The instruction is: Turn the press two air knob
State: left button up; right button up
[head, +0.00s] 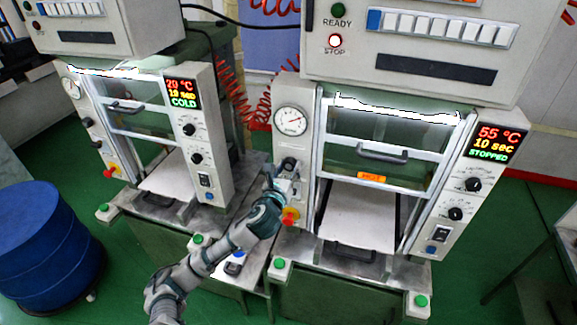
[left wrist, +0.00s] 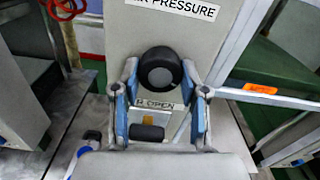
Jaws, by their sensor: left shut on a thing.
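The right-hand press (head: 362,172) has a narrow left column with a pressure gauge (head: 291,121) and, below it, a dark round air knob (head: 289,163). In the left wrist view the black knob (left wrist: 160,69) sits under a label whose readable part says "PRESSURE". My left gripper (head: 281,176) is at this column, just below the gauge. In the left wrist view its two blue-lined fingers (left wrist: 160,85) stand on either side of the knob and are shut on it. The fingers partly hide the panel and an "OPEN" label below. My right gripper is in neither view.
A red and yellow emergency button (head: 290,215) is close below my left gripper. The right press display (head: 495,143) reads 55 °C, 10 sec, STOPPED. An orange "HOT" label (head: 371,177) is on its door.

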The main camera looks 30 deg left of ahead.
pick_arm(q)
jog(key=shift+n+p, duration=1.25)
jog(key=shift+n, duration=0.85)
jog(key=o, duration=1.1)
jog(key=shift+o, duration=0.2)
jog(key=shift+a, duration=0.1)
jog(key=shift+s, duration=0.1)
jog(key=v, duration=1.1)
jog(key=shift+s, duration=0.35)
